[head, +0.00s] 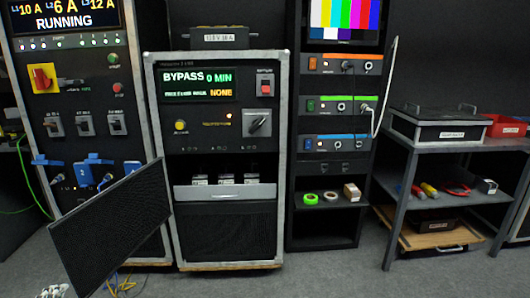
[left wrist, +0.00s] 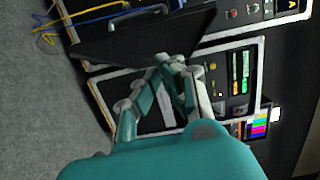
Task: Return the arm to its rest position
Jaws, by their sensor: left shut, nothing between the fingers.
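My left gripper (head: 55,291) shows only as a small pale piece at the bottom left edge of the head view, low in front of the racks. In the left wrist view the left gripper (left wrist: 172,62) has its fingers together, with nothing between them. Beyond the fingertips are the dark open panel (left wrist: 140,35) and the front of the middle cabinet. My teal wrist fills the bottom of that view. My right gripper is in neither view.
The dark panel (head: 112,228) juts out at a slant left of the BYPASS cabinet (head: 282,150). Yellow and blue cables (head: 118,285) lie on the floor beneath. A grey side table (head: 390,225) stands at right. The floor in front of the middle rack is clear.

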